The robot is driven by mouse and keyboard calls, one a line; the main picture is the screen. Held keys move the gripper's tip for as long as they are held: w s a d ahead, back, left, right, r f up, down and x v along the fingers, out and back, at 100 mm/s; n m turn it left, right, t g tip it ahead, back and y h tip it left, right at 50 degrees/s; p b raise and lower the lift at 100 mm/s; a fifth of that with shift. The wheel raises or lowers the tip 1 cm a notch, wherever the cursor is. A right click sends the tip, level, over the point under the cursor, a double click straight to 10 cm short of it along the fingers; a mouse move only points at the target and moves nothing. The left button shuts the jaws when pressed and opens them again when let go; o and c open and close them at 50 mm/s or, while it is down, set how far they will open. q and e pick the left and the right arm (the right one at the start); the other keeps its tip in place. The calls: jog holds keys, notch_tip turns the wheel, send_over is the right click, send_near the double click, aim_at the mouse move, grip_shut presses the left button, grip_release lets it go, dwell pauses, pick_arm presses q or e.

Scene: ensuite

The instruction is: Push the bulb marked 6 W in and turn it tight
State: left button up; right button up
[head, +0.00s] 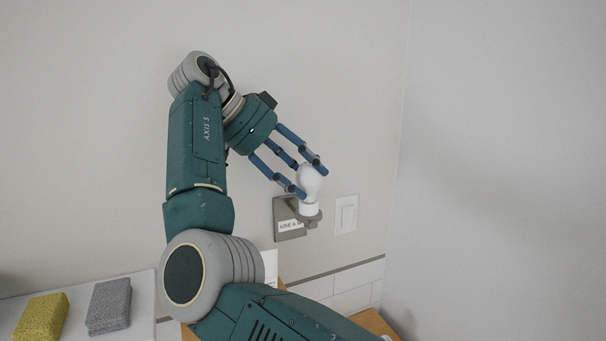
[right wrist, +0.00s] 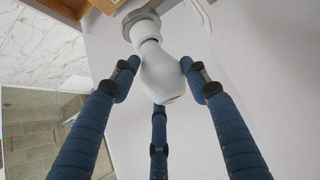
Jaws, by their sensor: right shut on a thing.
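A white bulb (head: 310,184) stands upright, its base down at a grey socket (head: 309,218) on a wall bracket. The bracket's plate (head: 279,212) carries a partly covered label that seems to read "USE 6 W". My right gripper (head: 311,179) reaches down from above, its blue fingers shut around the bulb's round glass. In the right wrist view the fingers surround the bulb (right wrist: 162,72), and its neck meets the round socket (right wrist: 130,20). No marking on the bulb is readable, and I cannot tell how deep it sits. My left gripper is not in view.
A white wall switch (head: 346,214) is just right of the bracket. A yellow sponge (head: 41,317) and a grey sponge (head: 109,306) lie on a white surface (head: 143,294) at lower left. Wooden edges (head: 374,323) show below. The wall to the right is bare.

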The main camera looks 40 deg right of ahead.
jog(key=o, duration=1)
jog(key=shift+f, duration=0.25)
jog(key=shift+c, duration=0.2)
jog(key=o, duration=0.3)
jog(key=shift+w, duration=0.1)
jog(key=shift+w+d, duration=0.15)
jog(key=shift+w, duration=0.05)
jog(key=shift+a+r, duration=0.35)
jog(key=shift+r, duration=0.15)
jog(key=shift+v, duration=3.15)
jog(key=shift+w+f, duration=0.15)
jog(key=shift+w, duration=0.05)
jog(key=shift+c, duration=0.2)
